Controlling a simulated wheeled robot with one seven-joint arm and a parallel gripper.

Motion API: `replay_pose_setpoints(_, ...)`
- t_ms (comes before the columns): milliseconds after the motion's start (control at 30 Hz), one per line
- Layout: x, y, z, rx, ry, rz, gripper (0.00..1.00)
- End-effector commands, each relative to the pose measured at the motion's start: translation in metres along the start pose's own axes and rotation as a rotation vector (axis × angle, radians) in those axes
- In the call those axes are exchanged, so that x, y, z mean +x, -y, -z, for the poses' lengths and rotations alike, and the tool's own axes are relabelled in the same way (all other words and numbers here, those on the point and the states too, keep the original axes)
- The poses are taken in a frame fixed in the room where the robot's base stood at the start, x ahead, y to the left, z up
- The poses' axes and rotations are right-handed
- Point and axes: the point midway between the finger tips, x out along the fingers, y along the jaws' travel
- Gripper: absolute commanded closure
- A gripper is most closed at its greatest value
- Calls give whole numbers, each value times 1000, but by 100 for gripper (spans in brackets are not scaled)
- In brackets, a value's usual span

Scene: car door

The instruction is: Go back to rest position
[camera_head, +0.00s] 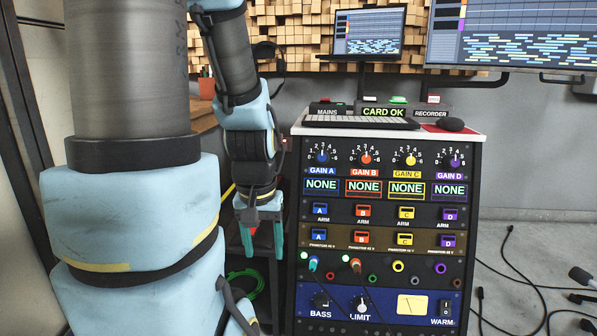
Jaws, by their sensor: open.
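My arm fills the left of the head view, with a large grey and light blue link close to the camera. My gripper (262,252) hangs pointing down at the left side of the audio rack (294,225). Its two teal fingers are apart, with nothing seen between them. It looks clear of the rack, but the exact distance is hard to tell. No car door is in view.
The rack front carries gain knobs, coloured buttons and sockets with two plugs (355,264) in it. A keyboard (360,122) and a mouse (450,124) lie on top. A laptop (368,33) and a monitor (515,35) are behind. Black cables (530,282) cross the right floor.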

Motion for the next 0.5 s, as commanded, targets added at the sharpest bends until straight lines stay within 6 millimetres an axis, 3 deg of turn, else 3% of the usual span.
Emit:
replay_pose_setpoints(33,-19,-1,5,4,2,0,39)
replay_pose_setpoints(267,-64,-2,12,4,4,0,39)
replay_pose_setpoints(500,-135,-2,22,5,4,0,39)
